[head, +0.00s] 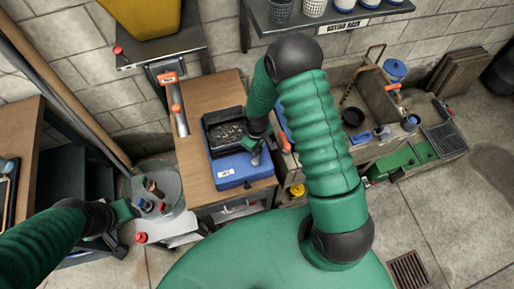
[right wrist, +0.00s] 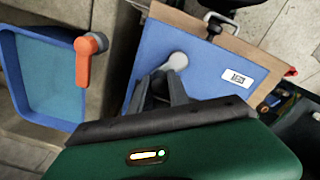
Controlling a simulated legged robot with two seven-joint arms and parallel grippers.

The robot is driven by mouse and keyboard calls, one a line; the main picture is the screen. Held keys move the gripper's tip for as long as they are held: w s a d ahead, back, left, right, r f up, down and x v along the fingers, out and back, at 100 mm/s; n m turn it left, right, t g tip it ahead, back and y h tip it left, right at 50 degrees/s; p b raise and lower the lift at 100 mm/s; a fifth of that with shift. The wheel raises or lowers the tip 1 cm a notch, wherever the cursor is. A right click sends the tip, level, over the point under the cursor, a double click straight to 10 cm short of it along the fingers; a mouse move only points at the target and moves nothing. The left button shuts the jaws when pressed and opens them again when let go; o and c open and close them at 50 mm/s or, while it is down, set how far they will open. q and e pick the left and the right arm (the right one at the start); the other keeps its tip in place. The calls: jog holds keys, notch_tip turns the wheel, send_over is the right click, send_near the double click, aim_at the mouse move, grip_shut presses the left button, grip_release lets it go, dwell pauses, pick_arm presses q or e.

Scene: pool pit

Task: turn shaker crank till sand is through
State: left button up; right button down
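The shaker is a blue box (head: 229,172) with a black-rimmed tray (head: 210,121) of dark grainy material on top, standing on a wooden bench. Its blue face (right wrist: 213,92) with a white label fills the middle of the right wrist view. The grey crank (right wrist: 177,61) sits on that face, and its arm runs in between the fingertips of my right gripper (right wrist: 163,86). The fingers are close together around the crank's handle end, which they mostly hide. My right gripper (head: 256,140) is at the box's right side. My left gripper (head: 122,210) is low at the left, its fingers unclear.
A clear round tub (head: 160,174) with bottles stands beside my left gripper. The wooden bench (head: 199,98) carries the shaker. A stone sink (head: 373,103) and a green box (head: 404,159) stand right.

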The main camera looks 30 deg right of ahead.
jog(key=c, duration=1.5)
grip_release()
jog(key=shift+s+a+f, duration=0.1)
jog(key=shift+s, duration=0.15)
jog(key=shift+o, duration=1.2)
jog(key=shift+w, duration=0.1)
jog(key=shift+r, duration=0.2)
jog(key=shift+w+r, duration=0.15)
jog(key=shift+r, duration=0.25)
notch_tip(320, 180, up, 16)
jog(key=shift+a+b, duration=0.15)
jog(key=shift+b, duration=0.2)
jog(key=shift+f, duration=0.15)
